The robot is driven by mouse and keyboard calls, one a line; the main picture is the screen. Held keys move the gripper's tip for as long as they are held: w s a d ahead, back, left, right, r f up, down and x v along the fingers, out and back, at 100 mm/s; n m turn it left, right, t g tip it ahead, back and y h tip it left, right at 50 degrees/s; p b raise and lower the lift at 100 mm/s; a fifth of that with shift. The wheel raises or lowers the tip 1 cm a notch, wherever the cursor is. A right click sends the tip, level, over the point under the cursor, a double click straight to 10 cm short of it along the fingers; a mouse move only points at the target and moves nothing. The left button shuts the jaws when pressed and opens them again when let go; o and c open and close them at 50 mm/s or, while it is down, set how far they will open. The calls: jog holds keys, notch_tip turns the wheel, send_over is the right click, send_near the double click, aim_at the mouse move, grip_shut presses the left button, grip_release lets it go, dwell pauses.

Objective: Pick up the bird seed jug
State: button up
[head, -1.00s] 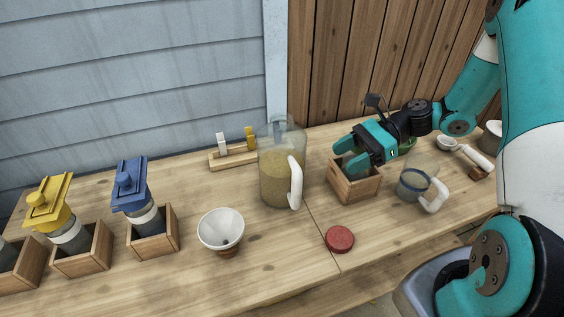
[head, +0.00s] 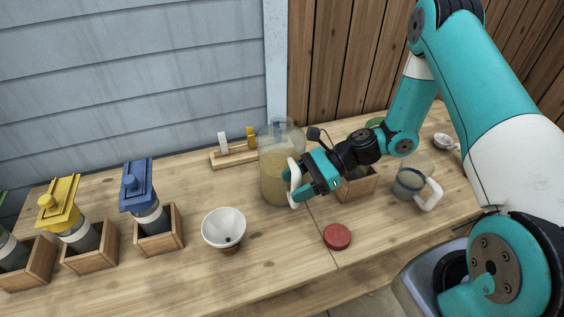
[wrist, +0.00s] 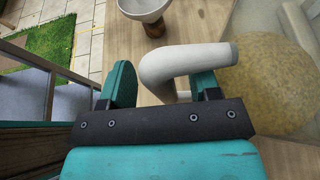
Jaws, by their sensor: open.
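The bird seed jug (head: 271,176) is a large clear jug with tan seed inside and a white handle on its right side. It stands upright on the wooden bench. My gripper (head: 297,186) is at the handle, with its jaws open. In the wrist view, the white handle (wrist: 190,62) reaches between the two teal fingers of my gripper (wrist: 165,85), close to the right finger. The seed-filled body of the jug (wrist: 268,85) lies just beyond that finger. The far finger is partly hidden behind the handle in the head view.
A white funnel (head: 224,229) and a red lid (head: 337,236) are on the bench in front. A wooden box (head: 359,185) and a smaller clear jug (head: 409,181) stand to the right. Yellow and blue feeder tops (head: 137,186) sit in wooden boxes at left.

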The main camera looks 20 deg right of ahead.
grip_shut()
jog(key=shift+r, duration=0.1)
dwell(0.3)
